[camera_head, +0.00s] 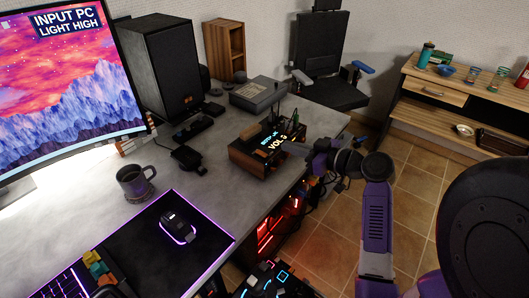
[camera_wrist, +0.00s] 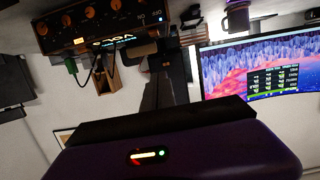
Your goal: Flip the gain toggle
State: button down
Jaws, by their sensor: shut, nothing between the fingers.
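The amplifier box (camera_head: 258,148) has wooden ends and a lit display reading VOL 9. It stands near the desk's right edge. In the wrist view its front panel (camera_wrist: 100,25) appears upside down at the top left, with orange-marked knobs and small lettering. The gain toggle is too small and dark to pick out. My gripper (camera_head: 312,162) is shut and empty, close to the right end of the box; I cannot tell whether it touches. My purple wrist housing fills the bottom of the wrist view.
The monitor (camera_head: 65,80) reads INPUT PC, LIGHT HIGH. A grey box (camera_head: 258,94) sits behind the amplifier. A mug (camera_head: 135,184), mouse (camera_head: 178,226) and black speaker (camera_head: 158,65) are on the desk. A lit PC case (camera_head: 278,228) is below the edge. Floor on the right is clear.

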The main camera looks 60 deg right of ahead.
dwell(0.4)
jog(key=p, duration=0.2)
send_over(264, 154)
jog(key=shift+s+a+f, duration=0.1)
jog(key=shift+s+f, duration=0.1)
jog(key=shift+f, duration=0.35)
jog(key=shift+s+f, duration=0.2)
jog(key=shift+f, duration=0.3)
jog(key=f, duration=0.3)
jog(key=shift+w+f, duration=0.1)
jog(key=shift+w, duration=0.2)
jog(key=shift+f, duration=0.6)
